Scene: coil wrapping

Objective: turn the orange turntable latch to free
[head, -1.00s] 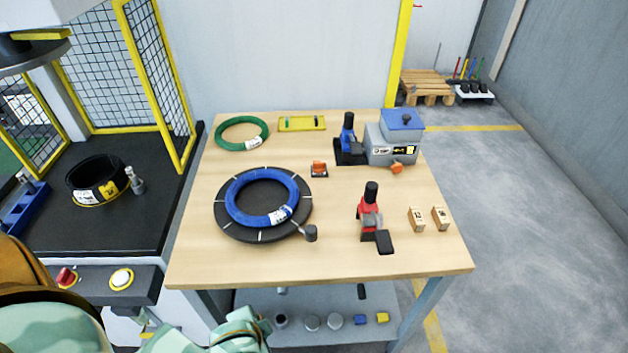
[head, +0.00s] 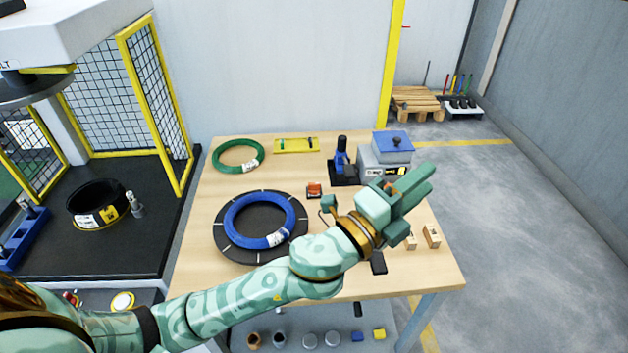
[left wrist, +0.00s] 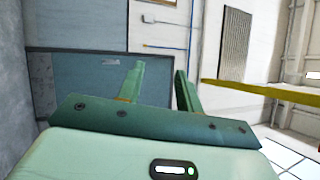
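The small orange latch (head: 314,188) sits on a dark base on the table, just off the back right rim of the black turntable (head: 226,245). A blue coil (head: 232,228) lies flat on the turntable. My left gripper (head: 430,178) is raised over the right part of the table, right of the latch and apart from it, fingers pointing up and right. In the left wrist view its two fingers (left wrist: 158,85) stand apart with nothing between them. My left arm hides the turntable's front right edge. My right gripper is not in view.
A green coil (head: 238,157) and yellow tray (head: 296,145) lie at the back. Wooden blocks (head: 432,236) lie right. Yellow-framed mesh (head: 160,100) stands left.

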